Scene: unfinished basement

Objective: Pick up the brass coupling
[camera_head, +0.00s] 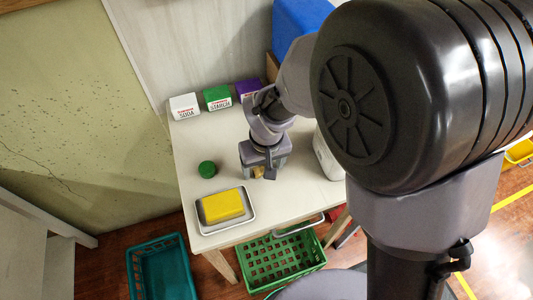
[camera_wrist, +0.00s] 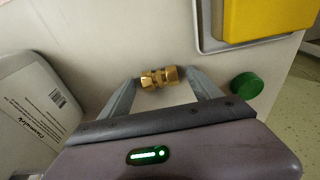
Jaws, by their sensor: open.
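The brass coupling (camera_wrist: 160,77) lies on the pale table top in the wrist view. It sits between the fingertips of my gripper (camera_wrist: 160,82), which is open, with one finger at each end of it. I cannot tell whether the fingers touch it. In the head view my gripper (camera_head: 259,174) points down over the table, and a small brass-coloured bit of the coupling (camera_head: 258,172) shows by the fingers. The rest of the coupling is hidden there by the gripper.
On the table (camera_head: 222,150) are a yellow block on a metal tray (camera_head: 203,228), a green round lid (camera_head: 207,169), several boxes (camera_head: 217,98) at the back and a white container (camera_head: 327,158) to the right. Green (camera_head: 318,262) and teal (camera_head: 138,283) crates stand on the floor.

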